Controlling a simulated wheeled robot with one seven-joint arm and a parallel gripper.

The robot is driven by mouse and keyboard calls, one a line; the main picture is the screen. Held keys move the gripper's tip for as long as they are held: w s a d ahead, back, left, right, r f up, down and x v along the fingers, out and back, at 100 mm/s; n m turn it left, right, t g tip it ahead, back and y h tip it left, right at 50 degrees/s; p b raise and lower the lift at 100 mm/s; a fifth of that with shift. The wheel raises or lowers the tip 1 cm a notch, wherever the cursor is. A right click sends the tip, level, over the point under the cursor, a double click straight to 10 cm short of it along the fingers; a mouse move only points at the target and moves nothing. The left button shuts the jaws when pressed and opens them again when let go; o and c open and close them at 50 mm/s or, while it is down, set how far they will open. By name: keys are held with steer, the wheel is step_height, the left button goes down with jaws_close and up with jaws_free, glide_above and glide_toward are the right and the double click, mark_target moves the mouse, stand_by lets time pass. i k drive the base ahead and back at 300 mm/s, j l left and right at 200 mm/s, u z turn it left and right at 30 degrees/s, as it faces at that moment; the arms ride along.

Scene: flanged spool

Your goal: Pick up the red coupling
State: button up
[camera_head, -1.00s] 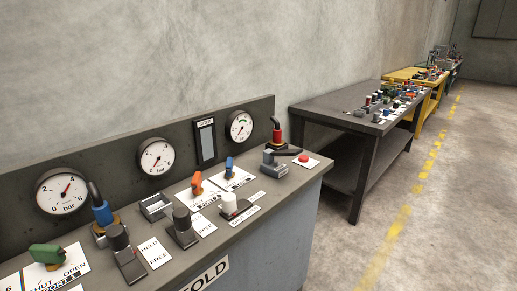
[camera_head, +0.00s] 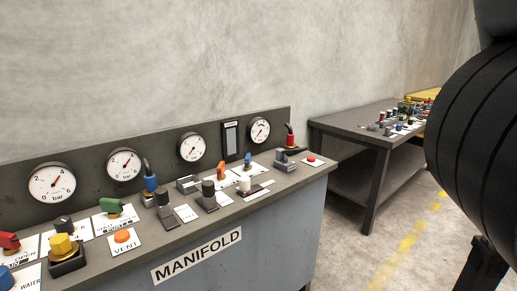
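The red coupling (camera_head: 290,140) stands upright at the right back end of the manifold bench (camera_head: 222,207). It has a red body with a black hose curving up from its top. A similar blue coupling (camera_head: 150,183) with a black hose stands further left on the same bench. My gripper is not in view. A large black ribbed part of my arm fills the right edge, well apart from the red coupling.
A grey block (camera_head: 283,160) and a red button (camera_head: 311,159) sit close to the red coupling. Several valves, buttons and gauges line the bench to the left. Another dark table (camera_head: 350,127) stands behind at right. Floor between is clear.

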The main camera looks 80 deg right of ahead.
mark_target(290, 144)
steer(key=k+l+u, duration=0.2)
steer(key=l, duration=0.25)
steer(key=k+l+u, duration=0.15)
steer(key=l, duration=0.3)
steer(key=k+l+u, duration=0.2)
steer(key=l, duration=0.25)
steer(key=k+l+u, duration=0.2)
steer(key=l, duration=0.2)
steer(key=k+l+u, duration=0.2)
steer(key=k+l, duration=0.05)
steer(key=l, duration=0.1)
